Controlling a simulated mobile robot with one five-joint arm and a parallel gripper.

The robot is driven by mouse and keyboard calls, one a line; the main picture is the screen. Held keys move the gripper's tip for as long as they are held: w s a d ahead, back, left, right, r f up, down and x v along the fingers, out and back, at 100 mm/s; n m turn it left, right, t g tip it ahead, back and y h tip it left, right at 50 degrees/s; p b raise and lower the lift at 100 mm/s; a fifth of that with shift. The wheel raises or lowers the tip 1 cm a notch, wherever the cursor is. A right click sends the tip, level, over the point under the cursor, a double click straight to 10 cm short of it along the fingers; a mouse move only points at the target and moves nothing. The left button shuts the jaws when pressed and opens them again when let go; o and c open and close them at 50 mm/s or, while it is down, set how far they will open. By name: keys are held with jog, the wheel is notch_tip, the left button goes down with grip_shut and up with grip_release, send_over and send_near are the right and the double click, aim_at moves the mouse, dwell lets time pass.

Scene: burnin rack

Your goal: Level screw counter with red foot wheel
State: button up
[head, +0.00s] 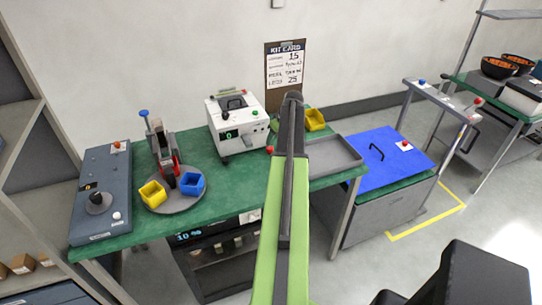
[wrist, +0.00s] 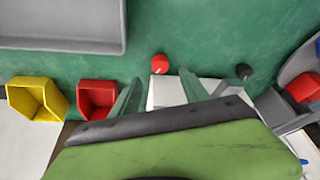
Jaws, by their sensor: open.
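The screw counter (head: 238,120) is a white box with a black handle on top, on the green bench. Its red foot wheel (head: 269,149) sticks out low at its front right corner, left of my arm. In the wrist view the red foot wheel (wrist: 160,63) shows just past the fingertips, roughly centred between them, with part of the white counter (wrist: 165,92) behind it. A dark foot wheel (wrist: 243,71) is at the other front corner. My gripper (wrist: 160,77) is open and empty, apart from the wheel. In the head view my arm hides the gripper.
A grey tray (wrist: 60,25) lies right of the counter on the bench (head: 215,175). A yellow bin (wrist: 37,98) and a red bin (wrist: 97,98) stand beside the counter. A round plate with a red device (head: 168,165) is left. Bench surface before the counter is clear.

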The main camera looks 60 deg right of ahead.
aim_at(270, 147)
jog(key=b+x, duration=0.5)
jog(key=x, duration=0.2)
jog(key=shift+f, duration=0.2)
jog(key=shift+r, duration=0.1)
jog(key=shift+c, duration=0.4)
grip_shut()
jog(key=shift+d, duration=0.15)
